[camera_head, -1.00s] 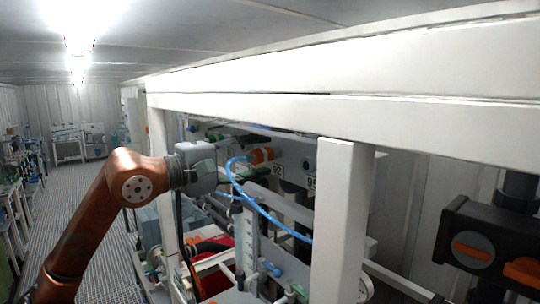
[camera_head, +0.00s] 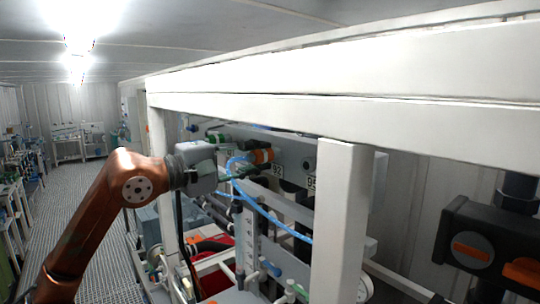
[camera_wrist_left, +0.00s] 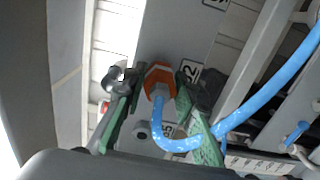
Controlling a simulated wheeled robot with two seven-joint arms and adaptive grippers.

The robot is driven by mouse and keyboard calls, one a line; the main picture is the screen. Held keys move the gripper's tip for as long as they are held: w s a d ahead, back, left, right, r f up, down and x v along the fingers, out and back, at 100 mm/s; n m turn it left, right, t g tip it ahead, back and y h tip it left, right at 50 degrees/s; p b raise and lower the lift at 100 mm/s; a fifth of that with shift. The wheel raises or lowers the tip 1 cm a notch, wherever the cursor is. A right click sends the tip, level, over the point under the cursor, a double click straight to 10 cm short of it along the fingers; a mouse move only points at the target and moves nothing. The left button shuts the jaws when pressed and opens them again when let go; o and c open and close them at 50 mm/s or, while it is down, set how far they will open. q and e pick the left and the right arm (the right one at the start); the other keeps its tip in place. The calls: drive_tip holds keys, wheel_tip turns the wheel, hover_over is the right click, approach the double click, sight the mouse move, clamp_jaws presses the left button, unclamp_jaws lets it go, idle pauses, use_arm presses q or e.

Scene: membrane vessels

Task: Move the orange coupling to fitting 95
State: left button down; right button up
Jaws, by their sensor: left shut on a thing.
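The orange coupling (camera_head: 262,156) sits on the grey panel by the label 92, with a blue hose (camera_head: 262,207) curving down from it. In the left wrist view the coupling (camera_wrist_left: 158,76) is between the green fingers of my left gripper (camera_wrist_left: 158,92), which is shut on it. In the head view the fingers of my left gripper (camera_head: 243,172) are partly hidden by the hose and pipes. My right gripper is not in view.
A white post (camera_head: 340,220) and thick white beams (camera_head: 340,108) of the frame stand in front of the panel. Pipes and a red part (camera_head: 215,278) lie below. A black block with orange parts (camera_head: 490,245) is at right. The grated aisle (camera_head: 75,215) is clear.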

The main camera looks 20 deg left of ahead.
sight(248, 158)
use_arm(q)
drive_tip(key=shift+f, duration=0.1)
idle(0.4)
drive_tip(key=shift+s+a, duration=0.1)
drive_tip(key=shift+s, duration=0.15)
drive_tip(key=shift+b+v, duration=0.45)
drive_tip(key=shift+v, duration=0.5)
drive_tip(key=shift+s, duration=0.1)
drive_tip(key=shift+s+a+b, duration=0.35)
drive_tip(key=shift+s+a, duration=0.1)
drive_tip(key=shift+s, duration=0.15)
drive_tip(key=shift+b+v, duration=0.35)
drive_tip(key=shift+v, duration=0.5)
drive_tip(key=shift+s, duration=0.1)
